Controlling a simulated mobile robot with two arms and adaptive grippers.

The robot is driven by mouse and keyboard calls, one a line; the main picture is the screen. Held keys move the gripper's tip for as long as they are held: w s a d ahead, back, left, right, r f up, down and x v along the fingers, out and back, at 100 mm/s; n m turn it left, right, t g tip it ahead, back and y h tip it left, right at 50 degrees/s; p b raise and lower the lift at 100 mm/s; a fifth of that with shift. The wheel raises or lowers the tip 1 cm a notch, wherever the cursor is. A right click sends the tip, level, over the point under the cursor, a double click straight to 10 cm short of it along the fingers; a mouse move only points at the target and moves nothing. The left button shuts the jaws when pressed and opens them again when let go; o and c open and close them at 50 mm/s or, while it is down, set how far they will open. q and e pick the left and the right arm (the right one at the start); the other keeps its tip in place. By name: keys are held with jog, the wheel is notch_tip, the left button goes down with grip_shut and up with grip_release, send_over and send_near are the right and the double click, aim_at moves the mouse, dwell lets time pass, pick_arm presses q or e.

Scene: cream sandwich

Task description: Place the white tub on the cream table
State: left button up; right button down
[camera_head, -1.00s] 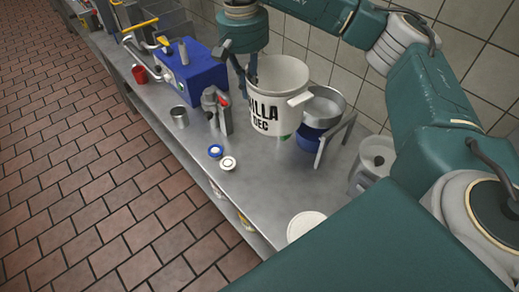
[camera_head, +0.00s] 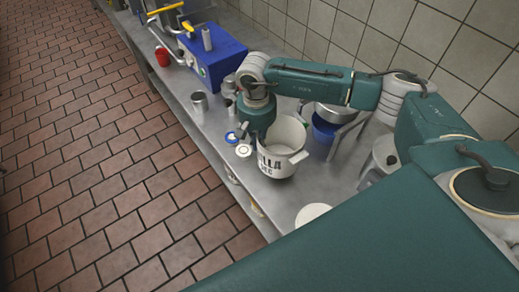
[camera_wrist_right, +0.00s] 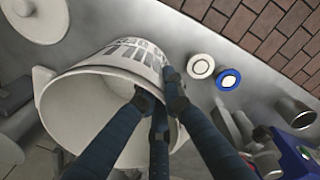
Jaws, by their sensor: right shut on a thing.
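The white tub (camera_head: 291,135), with dark lettering on its side, is over the grey metal table (camera_head: 257,187), close to the table's front edge. My right gripper (camera_head: 255,138) is shut on the tub's rim at its left side. In the right wrist view, the fingers (camera_wrist_right: 157,97) straddle the wall of the tub (camera_wrist_right: 85,70), which looks empty and appears tilted in that view. I cannot tell whether its base touches the table. My left gripper is not in view.
Two small round lids, one blue and white (camera_head: 231,137) and one white (camera_head: 244,150), lie just left of the tub. A metal pot in a blue holder (camera_head: 323,130) stands behind it. A white disc (camera_head: 313,214) lies nearer. A blue machine (camera_head: 212,57) stands farther along the table.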

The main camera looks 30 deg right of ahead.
notch_tip(320, 180, down, 5)
jog(key=shift+f+p, duration=0.15)
jog(key=shift+p, duration=0.45)
jog(key=shift+f, duration=0.2)
jog(key=c, duration=1.9)
grip_release()
jog(key=shift+r, duration=0.1)
